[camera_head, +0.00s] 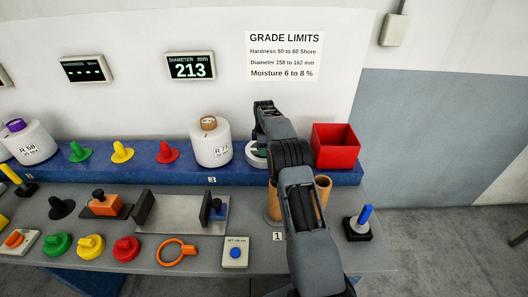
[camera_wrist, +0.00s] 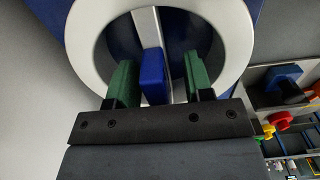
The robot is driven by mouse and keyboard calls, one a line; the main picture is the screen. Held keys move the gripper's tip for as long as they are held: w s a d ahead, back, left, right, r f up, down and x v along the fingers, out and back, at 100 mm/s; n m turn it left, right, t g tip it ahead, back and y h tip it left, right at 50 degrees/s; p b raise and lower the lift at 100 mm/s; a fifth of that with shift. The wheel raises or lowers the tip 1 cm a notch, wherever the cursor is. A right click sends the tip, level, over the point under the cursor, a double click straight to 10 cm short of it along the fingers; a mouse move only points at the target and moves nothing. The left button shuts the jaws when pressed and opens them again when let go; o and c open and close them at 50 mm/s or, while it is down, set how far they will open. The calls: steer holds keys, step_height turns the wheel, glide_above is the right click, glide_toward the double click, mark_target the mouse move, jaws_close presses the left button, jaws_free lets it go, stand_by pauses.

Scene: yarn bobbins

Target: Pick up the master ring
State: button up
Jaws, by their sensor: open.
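The master ring, as I take it, is a white ring (camera_wrist: 241,38) with a pale crossbar and an upright blue grip block (camera_wrist: 152,76). In the head view the white ring (camera_head: 251,155) lies on the blue shelf, partly hidden by my arm. My gripper (camera_wrist: 158,72) is open above the ring. Its two green fingers stand on either side of the blue grip block, with a gap on each side, the wider one on the right. The fingers look apart from the block; how deep they reach is hard to tell.
A red bin (camera_head: 336,147) stands just right of the ring. A white bobbin (camera_head: 211,145) stands close on the left. Orange-brown tubes (camera_head: 322,190) and a blue-handled tool (camera_head: 360,224) are near my arm. An orange ring (camera_head: 176,252) lies on the grey bench.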

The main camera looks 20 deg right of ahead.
steer(key=shift+c, duration=0.2)
jaws_close()
stand_by(0.3)
